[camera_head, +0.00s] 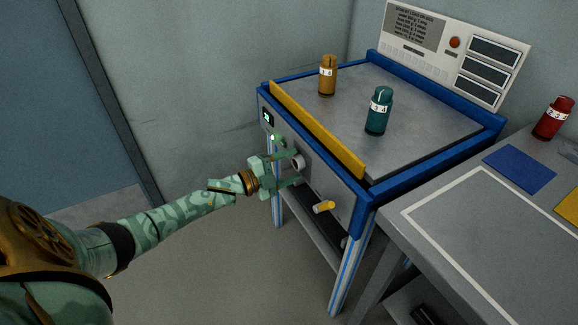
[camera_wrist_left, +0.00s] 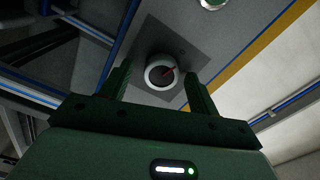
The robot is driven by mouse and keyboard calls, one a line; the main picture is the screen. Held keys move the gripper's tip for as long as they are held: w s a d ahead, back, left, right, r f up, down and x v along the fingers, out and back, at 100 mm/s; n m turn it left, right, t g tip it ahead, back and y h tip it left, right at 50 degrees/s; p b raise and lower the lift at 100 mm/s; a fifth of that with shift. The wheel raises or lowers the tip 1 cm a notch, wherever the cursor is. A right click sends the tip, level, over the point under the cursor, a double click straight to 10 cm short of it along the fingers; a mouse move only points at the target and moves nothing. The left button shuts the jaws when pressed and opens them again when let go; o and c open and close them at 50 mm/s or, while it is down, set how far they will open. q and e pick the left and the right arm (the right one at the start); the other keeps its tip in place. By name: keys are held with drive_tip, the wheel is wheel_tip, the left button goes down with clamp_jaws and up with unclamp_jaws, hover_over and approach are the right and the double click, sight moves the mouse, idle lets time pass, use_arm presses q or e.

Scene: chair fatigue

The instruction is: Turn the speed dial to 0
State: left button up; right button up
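The speed dial (camera_head: 298,162) is a round light knob on the grey front panel of the blue-framed machine. In the left wrist view the two fingertips (camera_wrist_left: 158,80) flank the dial with gaps on both sides. I cannot read any dial numbers. My right gripper is not in view.
A small green-lit display (camera_head: 267,116) and a green button (camera_head: 275,138) are on the same panel. A yellow handle (camera_head: 324,207) sticks out lower right of the dial. Bottles stand on the machine top (camera_head: 350,110). A grey table (camera_head: 480,245) adjoins at right. The floor at left is clear.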

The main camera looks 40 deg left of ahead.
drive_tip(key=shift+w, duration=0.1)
use_arm(q)
drive_tip(key=shift+s+r, duration=0.1)
drive_tip(key=shift+s, duration=0.05)
drive_tip(key=p+v, duration=0.4)
drive_tip(key=v, duration=1.2)
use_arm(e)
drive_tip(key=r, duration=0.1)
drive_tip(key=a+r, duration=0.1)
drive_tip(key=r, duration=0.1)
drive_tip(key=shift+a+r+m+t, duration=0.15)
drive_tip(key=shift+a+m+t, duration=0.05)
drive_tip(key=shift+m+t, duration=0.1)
use_arm(q)
drive_tip(key=shift+a, duration=0.1)
